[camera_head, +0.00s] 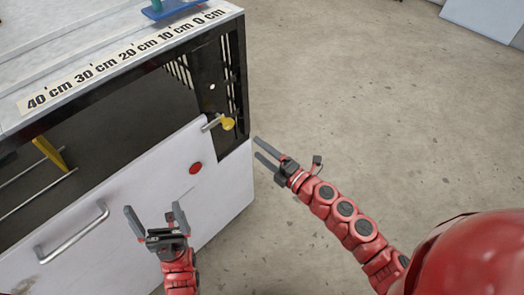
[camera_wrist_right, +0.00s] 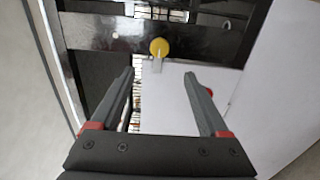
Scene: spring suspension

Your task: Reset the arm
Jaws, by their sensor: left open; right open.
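My right gripper (camera_head: 262,152) is open and empty, just right of the front corner of a large white machine cabinet. Its two fingers also show in the right wrist view (camera_wrist_right: 158,82). A yellow knob (camera_head: 228,123) on a short metal pin sits at the black frame of the cabinet; it also shows in the right wrist view (camera_wrist_right: 159,47), beyond and between the fingertips, apart from them. My left gripper (camera_head: 155,213) is open and empty in front of the white door (camera_head: 150,175), left of my right gripper.
The door has a metal handle (camera_head: 72,232) and a red button (camera_head: 195,168). The cabinet top carries a centimetre scale (camera_head: 125,52) and a blue part (camera_head: 172,8). A yellow part (camera_head: 48,153) is inside. The concrete floor (camera_head: 380,100) to the right is clear.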

